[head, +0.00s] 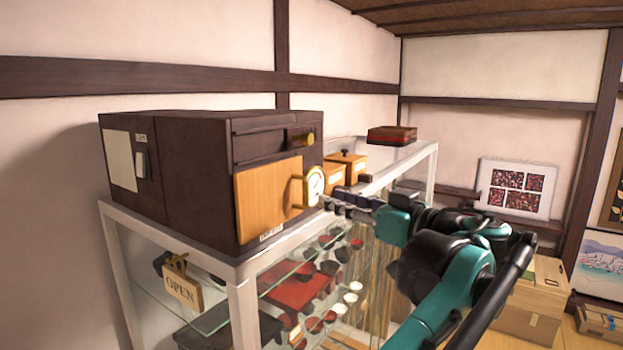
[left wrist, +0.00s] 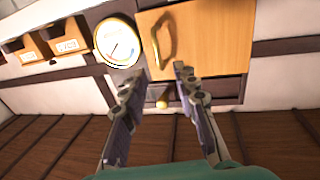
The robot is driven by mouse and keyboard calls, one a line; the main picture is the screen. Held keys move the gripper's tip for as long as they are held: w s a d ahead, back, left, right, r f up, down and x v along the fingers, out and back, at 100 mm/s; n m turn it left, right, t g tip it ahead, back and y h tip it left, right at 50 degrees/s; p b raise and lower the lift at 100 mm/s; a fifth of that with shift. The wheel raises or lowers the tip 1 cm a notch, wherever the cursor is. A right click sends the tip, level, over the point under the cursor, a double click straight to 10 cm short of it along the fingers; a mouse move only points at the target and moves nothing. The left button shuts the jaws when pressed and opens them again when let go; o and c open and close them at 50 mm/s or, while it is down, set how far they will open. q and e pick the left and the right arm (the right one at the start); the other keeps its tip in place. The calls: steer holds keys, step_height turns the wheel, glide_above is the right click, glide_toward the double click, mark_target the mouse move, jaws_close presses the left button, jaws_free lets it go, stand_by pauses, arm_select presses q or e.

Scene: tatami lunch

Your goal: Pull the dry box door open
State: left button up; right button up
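The dry box (head: 190,170) is a dark brown cabinet on top of a glass display case. Its orange wooden door (head: 262,200) looks closed, with a curved handle (head: 297,191) at its right edge beside a round gauge (head: 315,184). My left gripper (head: 330,204) is just right of the gauge. In the left wrist view the picture is turned over. There the handle (left wrist: 163,40) lies beyond the tips of my open left gripper (left wrist: 160,71), with a gap between. Nothing is between the fingers at the tips. My right gripper is not in view.
A brass knob (head: 308,138) sits on the box's upper panel. Small wooden drawers (head: 347,167) and a red-brown box (head: 392,135) stand on the case top to the right. The glass case (head: 241,300) holds red and black tableware.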

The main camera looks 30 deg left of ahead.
mark_target(307, 192)
arm_select(q)
steer(key=x, duration=0.7)
steer(key=shift+a+f+p, duration=0.1)
steer(key=shift+f+p, duration=0.05)
steer(key=shift+p, duration=0.2)
steer(key=shift+w+a, duration=0.1)
steer(key=shift+w, duration=0.1)
jaws_close()
